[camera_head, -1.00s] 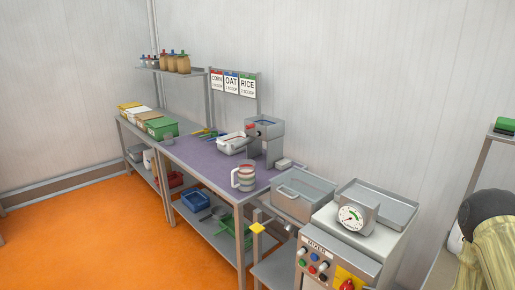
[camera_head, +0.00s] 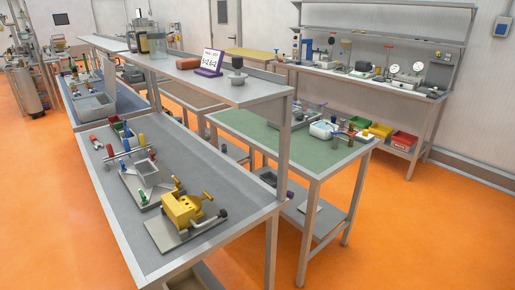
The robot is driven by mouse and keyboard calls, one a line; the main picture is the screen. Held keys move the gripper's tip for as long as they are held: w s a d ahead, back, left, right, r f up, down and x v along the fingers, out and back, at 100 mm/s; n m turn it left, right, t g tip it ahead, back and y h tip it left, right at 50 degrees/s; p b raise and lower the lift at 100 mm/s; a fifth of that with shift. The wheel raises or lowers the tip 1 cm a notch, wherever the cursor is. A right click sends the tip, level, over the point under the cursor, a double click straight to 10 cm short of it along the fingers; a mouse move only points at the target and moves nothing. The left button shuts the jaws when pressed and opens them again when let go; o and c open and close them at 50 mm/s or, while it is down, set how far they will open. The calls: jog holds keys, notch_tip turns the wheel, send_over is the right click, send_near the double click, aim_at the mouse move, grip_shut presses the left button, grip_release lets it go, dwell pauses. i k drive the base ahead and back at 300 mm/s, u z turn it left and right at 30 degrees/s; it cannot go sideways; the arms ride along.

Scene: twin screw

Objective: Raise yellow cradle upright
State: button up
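A yellow block-like device (camera_head: 182,209), which looks like the yellow cradle, sits low on a flat metal plate (camera_head: 163,238) at the near end of the grey-topped bench (camera_head: 232,216). Yellow knobs stand up from its top, and a dark-ended handle (camera_head: 219,215) sticks out on its right side. I cannot tell its exact tilt at this distance. My gripper is not in view.
Behind the yellow device stands a grey box-shaped fixture (camera_head: 147,172) with green and red handles. An upper shelf (camera_head: 221,88) on posts overhangs the bench's far side. A green-topped table (camera_head: 262,134) stands to the right. Orange floor (camera_head: 400,235) is open at front right.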

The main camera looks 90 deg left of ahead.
aim_at(182, 219)
jog(key=u, duration=0.4)
jog(key=i, duration=2.3)
jog(key=u, duration=4.3)
